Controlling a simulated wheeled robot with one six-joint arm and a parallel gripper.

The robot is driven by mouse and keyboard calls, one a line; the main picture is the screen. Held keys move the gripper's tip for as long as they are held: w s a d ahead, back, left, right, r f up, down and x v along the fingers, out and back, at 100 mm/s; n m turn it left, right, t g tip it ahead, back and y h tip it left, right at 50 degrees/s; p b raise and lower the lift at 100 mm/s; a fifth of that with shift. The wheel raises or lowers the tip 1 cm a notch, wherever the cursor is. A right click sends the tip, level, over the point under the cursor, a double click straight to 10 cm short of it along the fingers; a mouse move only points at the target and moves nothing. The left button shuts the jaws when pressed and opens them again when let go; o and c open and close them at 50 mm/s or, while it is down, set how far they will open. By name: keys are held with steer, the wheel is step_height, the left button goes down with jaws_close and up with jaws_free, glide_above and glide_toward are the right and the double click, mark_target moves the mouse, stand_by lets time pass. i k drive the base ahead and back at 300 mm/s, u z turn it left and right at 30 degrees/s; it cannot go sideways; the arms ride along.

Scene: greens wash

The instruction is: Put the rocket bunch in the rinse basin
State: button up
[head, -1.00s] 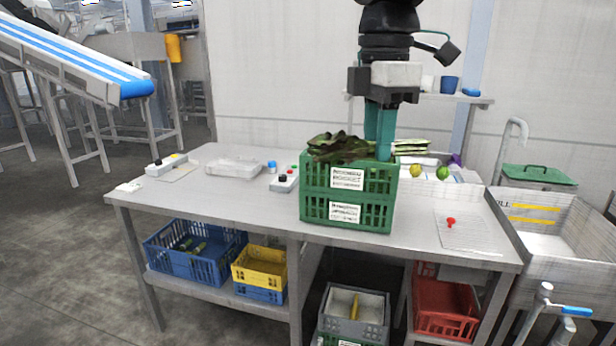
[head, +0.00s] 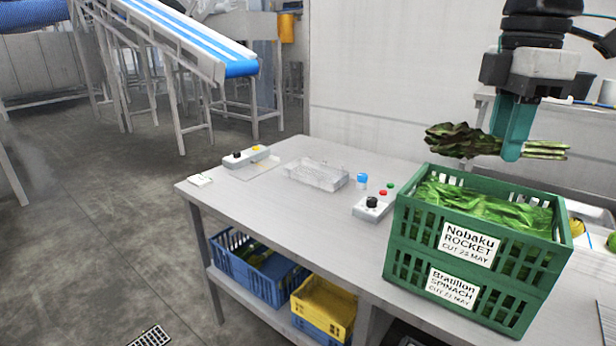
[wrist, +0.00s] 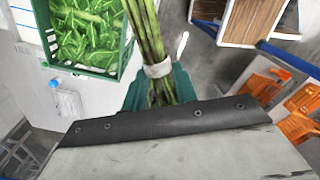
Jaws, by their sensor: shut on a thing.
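My gripper (head: 512,150) is shut on the rocket bunch (head: 460,140), just above and behind the green crate. The bunch lies about level, dark leaves to the left and pale stems to the right. In the wrist view, its stems (wrist: 146,30) run up between the fingers (wrist: 158,90), with a pale band around them. The top green crate (head: 470,200) is labelled Nobaku ROCKET and holds more green leaves. It stands on a second crate (head: 450,290) labelled Bratilion SPINACH. The rinse basin is not in view now.
Open floor lies at the left.

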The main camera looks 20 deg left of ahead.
mark_target(316, 176)
steer(key=u, duration=2.4)
steer(key=i, duration=3.1)
steer(key=z, duration=2.9)
steer(key=i, duration=0.5)
steer(key=u, duration=0.05)
